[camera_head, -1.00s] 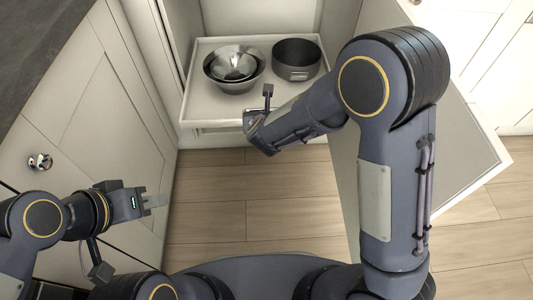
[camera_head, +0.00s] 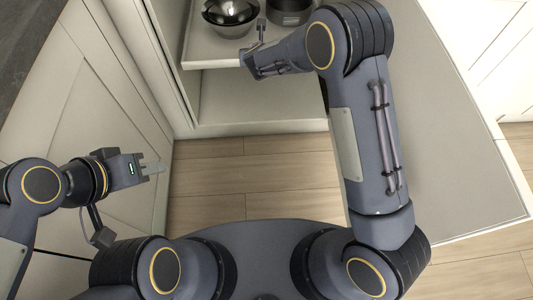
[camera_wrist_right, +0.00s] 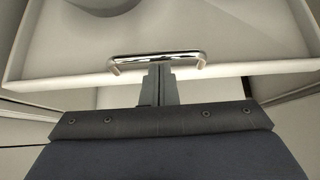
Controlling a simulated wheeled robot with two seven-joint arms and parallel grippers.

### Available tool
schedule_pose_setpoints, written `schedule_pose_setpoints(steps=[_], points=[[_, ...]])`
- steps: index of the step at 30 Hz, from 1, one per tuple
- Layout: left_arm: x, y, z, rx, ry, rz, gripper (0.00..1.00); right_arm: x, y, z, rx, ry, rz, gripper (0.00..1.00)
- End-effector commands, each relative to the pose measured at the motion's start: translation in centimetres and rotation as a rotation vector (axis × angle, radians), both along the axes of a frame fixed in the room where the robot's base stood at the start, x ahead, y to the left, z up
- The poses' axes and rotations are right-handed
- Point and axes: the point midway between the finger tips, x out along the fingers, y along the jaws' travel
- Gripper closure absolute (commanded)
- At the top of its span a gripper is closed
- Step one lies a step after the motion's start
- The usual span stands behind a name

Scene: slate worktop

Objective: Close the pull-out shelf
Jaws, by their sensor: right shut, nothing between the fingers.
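The white pull-out shelf (camera_head: 204,58) is at the top of the head view, partly out of its cabinet, with its back out of frame. It holds steel bowls (camera_head: 229,20) and a dark pot (camera_head: 289,10). In the right wrist view its front edge (camera_wrist_right: 80,77) carries a chrome bar handle (camera_wrist_right: 157,57). My right gripper (camera_wrist_right: 158,75) is shut and empty, its fingertips at the middle of the handle; contact is unclear. In the head view the right gripper (camera_head: 245,65) is at the shelf front. My left gripper (camera_head: 153,169) is away at left, its finger gap not visible.
The cabinet base (camera_head: 262,127) lies below the shelf, with an empty space above it. Closed cabinet fronts (camera_head: 80,100) run along the left. Wooden floor (camera_head: 210,195) between is clear.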

Motion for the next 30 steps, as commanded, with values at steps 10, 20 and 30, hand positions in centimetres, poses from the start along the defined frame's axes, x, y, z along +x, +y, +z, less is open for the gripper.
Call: schedule_pose_setpoints(steps=[10, 20, 30], points=[[0.0, 0.0, 0.4, 0.0, 0.0, 0.0, 0.72, 1.2, 0.0, 0.0, -0.001, -0.002, -0.001, 1.0], [0.0, 0.0, 0.4, 0.0, 0.0, 0.0, 0.72, 1.3, -0.1, 0.2, -0.001, -0.006, -0.003, 1.0], [0.0, 0.0, -0.5, 0.0, 0.0, 0.0, 0.72, 0.5, 0.8, -0.6, -0.001, -0.003, -0.002, 1.0]])
